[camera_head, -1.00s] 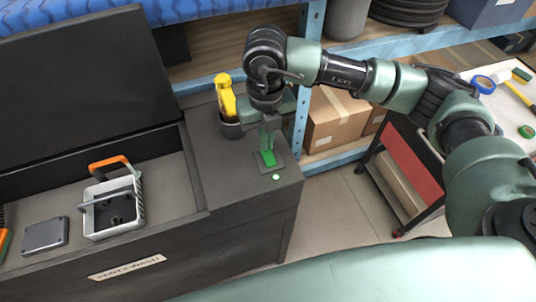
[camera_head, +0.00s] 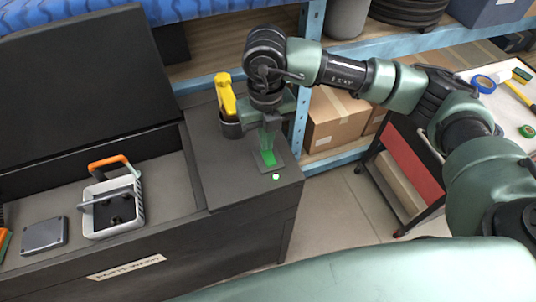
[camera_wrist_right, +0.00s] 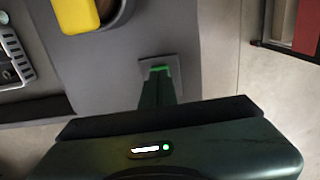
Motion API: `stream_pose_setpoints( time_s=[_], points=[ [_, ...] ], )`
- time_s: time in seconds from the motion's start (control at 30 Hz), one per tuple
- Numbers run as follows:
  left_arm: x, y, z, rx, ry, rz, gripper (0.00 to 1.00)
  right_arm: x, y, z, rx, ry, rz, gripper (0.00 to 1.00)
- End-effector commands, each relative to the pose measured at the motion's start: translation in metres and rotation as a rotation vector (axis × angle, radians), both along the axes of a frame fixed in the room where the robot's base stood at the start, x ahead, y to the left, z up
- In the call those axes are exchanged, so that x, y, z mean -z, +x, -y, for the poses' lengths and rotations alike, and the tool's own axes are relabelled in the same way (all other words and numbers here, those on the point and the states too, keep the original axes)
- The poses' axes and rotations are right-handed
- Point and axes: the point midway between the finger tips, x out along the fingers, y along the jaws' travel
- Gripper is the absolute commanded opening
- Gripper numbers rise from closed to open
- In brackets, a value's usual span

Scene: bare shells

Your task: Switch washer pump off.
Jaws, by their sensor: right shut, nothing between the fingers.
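The parts washer (camera_head: 240,185) is a dark grey cabinet with a "PARTS WASH" label on its front. On the right of its top is a green switch (camera_head: 268,158) on a small square plate; it also shows in the wrist view (camera_wrist_right: 160,69). A small round green light (camera_head: 276,177) glows beside the plate. My right gripper (camera_head: 267,148) is shut and empty, pointing down at the switch. The fingers cover part of the switch, and I cannot tell whether they touch it. My left gripper is not in view.
A yellow-handled item stands in a dark cup (camera_head: 231,128) close beside my right gripper. A grey basket (camera_head: 112,205) and a flat grey block (camera_head: 44,235) sit in the washer, under the raised lid (camera_head: 85,85). A blue shelf post (camera_head: 305,80) stands behind.

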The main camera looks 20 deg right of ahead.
Motion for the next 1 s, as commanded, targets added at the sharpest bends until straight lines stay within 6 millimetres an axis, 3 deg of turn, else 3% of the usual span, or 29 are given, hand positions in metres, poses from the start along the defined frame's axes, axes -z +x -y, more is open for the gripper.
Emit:
stream_pose_setpoints(
  time_s=[1.0],
  points=[
    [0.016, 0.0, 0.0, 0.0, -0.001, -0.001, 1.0, 0.017, 0.0, 0.0, 0.0, 0.0, -0.001, 0.0]
  ],
)
